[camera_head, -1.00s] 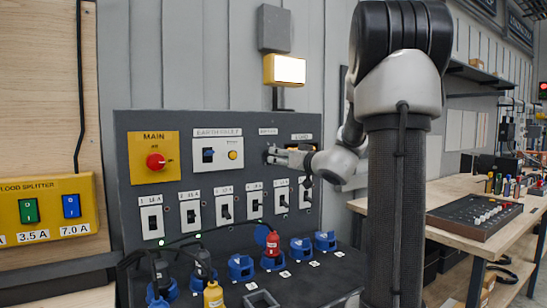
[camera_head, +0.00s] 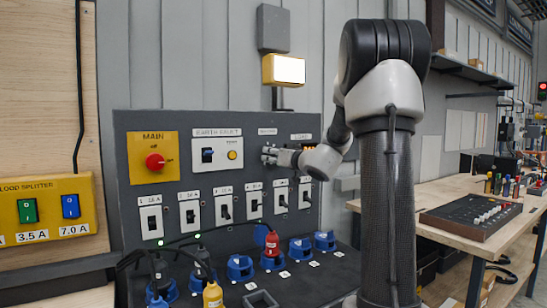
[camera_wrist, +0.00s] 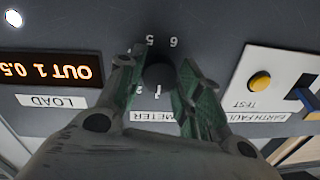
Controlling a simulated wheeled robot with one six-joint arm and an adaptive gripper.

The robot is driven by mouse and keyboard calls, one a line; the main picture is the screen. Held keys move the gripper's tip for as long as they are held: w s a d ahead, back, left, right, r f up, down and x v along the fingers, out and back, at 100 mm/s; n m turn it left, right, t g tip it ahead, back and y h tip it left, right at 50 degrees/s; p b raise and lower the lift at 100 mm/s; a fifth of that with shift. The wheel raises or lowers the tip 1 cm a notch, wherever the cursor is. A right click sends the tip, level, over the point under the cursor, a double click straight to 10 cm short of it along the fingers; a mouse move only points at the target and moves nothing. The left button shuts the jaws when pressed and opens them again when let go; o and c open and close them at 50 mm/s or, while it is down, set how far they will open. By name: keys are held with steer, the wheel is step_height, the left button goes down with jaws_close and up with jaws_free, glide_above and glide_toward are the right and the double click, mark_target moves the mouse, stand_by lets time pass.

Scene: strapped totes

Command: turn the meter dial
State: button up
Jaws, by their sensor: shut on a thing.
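The meter dial (camera_wrist: 159,76) is a round dark knob on the grey panel, with numbers around it, seen upside down in the wrist view. My gripper (camera_wrist: 157,85) has its two green-padded fingers on either side of the dial and is shut on it. In the head view my gripper (camera_head: 268,155) reaches the panel from the right, under the small meter label, and hides the dial there. The load display (camera_wrist: 52,70) beside the dial glows orange and reads "OUT 1 0.5".
The earth fault unit (camera_head: 217,150), with a dark switch and yellow test button (camera_wrist: 260,82), is close beside the dial. The red main knob (camera_head: 156,161) is farther left. A row of breakers (camera_head: 224,207) and several blue sockets (camera_head: 240,268) lie below.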

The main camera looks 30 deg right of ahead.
steer(key=shift+m, duration=0.3)
steer(key=m, duration=0.4)
steer(key=shift+a+m, duration=0.1)
steer(key=shift+m, duration=0.3)
steer(key=m, duration=0.6)
steer(key=shift+m+t+h, duration=0.3)
steer(key=m, duration=0.7)
steer(key=shift+a+h, duration=0.1)
steer(key=shift+h, duration=0.2)
steer(key=m, duration=0.5)
steer(key=shift+m+h, duration=0.3)
steer(key=shift+m, duration=0.1)
steer(key=o, duration=1)
steer(key=shift+r, duration=0.1)
steer(key=shift+o, duration=0.2)
steer(key=shift+s, duration=0.1)
